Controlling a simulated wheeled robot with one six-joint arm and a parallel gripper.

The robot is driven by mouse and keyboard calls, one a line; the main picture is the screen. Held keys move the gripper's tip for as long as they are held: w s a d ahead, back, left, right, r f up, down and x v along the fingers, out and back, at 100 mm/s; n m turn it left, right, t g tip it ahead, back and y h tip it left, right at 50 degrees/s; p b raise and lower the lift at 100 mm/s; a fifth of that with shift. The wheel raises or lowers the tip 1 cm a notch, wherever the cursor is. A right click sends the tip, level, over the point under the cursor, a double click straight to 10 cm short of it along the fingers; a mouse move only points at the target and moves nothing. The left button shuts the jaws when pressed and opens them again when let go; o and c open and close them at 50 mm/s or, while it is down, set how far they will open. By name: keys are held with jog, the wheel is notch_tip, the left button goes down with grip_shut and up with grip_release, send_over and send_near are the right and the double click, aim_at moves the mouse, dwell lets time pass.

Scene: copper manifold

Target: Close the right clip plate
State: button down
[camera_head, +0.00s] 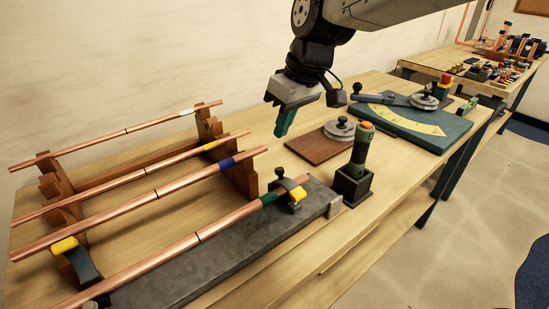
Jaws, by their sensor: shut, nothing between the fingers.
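The right clip plate (287,187) is a dark strap with a yellow tab, at the right end of the grey bench fixture (190,268). It lies over the copper pipe near its green band, with the yellow tab down on the front side. The clip looks closed, with a small black knob beside it. The left clip plate (84,264) stands tilted up, its yellow tab at the top left, away from the pipe. My gripper (283,125) is shut and empty, pointing down above the table behind the right clip, well apart from it.
A wooden rack (240,170) with several copper pipes stands behind the fixture on the left. A green-and-black tool in a black holder (354,186) stands right of the clip. A brown board (318,147) with a disc and a green bending plate (425,130) lie farther back.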

aim_at(283, 180)
jog(key=w+a+r+x, duration=0.1)
jog(key=a+x, duration=0.1)
jog(key=x, duration=0.9)
jog(key=shift+s+d+r+n, duration=0.15)
jog(key=shift+s+d+r, duration=0.1)
jog(key=shift+s+d, duration=0.4)
jog(key=shift+s+d+r+n, duration=0.2)
jog(key=shift+s+d, duration=0.25)
jog(key=shift+d, duration=0.3)
